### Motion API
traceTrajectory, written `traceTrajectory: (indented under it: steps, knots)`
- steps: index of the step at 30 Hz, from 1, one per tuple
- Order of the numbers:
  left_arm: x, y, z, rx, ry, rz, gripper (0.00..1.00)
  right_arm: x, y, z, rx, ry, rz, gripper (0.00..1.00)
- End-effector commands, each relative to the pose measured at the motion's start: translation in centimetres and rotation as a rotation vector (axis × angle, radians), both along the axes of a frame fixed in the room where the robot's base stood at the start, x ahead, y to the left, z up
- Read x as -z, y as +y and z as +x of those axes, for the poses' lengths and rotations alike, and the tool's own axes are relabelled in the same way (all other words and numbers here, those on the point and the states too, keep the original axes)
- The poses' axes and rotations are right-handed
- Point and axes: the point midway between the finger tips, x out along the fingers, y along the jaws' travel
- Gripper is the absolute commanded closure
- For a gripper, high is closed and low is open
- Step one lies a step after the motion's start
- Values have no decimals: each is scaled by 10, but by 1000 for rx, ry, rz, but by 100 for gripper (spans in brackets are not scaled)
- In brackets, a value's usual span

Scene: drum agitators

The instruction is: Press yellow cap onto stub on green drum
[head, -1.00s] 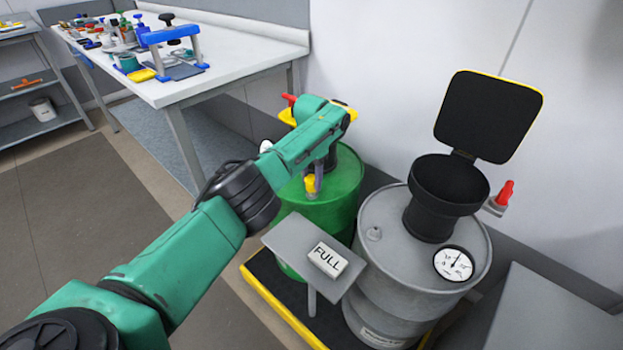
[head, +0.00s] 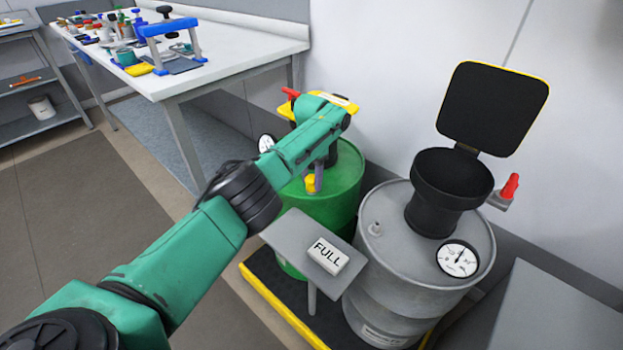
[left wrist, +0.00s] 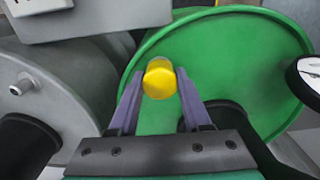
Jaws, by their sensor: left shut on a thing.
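The yellow cap (head: 310,184) is between the fingers of my left gripper (head: 318,180), above the top of the green drum (head: 335,205). In the left wrist view the gripper (left wrist: 159,74) is shut on the cap (left wrist: 160,80), near the middle of the picture, with the green drum top (left wrist: 225,55) behind it. The stub on the green drum is not visible; cap and gripper may hide it. I cannot tell whether the cap touches it. My right gripper is not in view.
A grey drum (head: 400,265) with a black open-lidded funnel (head: 445,195) and a bare stub (head: 375,229) stands at the right. A grey plate with a FULL block (head: 328,256) is in front. A gauge (head: 267,143) sits beside the green drum's funnel. A workbench (head: 235,50) is behind left.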

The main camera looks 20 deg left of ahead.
Motion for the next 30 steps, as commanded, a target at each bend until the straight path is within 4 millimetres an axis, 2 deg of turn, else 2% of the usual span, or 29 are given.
traceTrajectory:
  steps: [30]
  knots:
    - [12,-1,-2,0,7,-2,100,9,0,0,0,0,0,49]
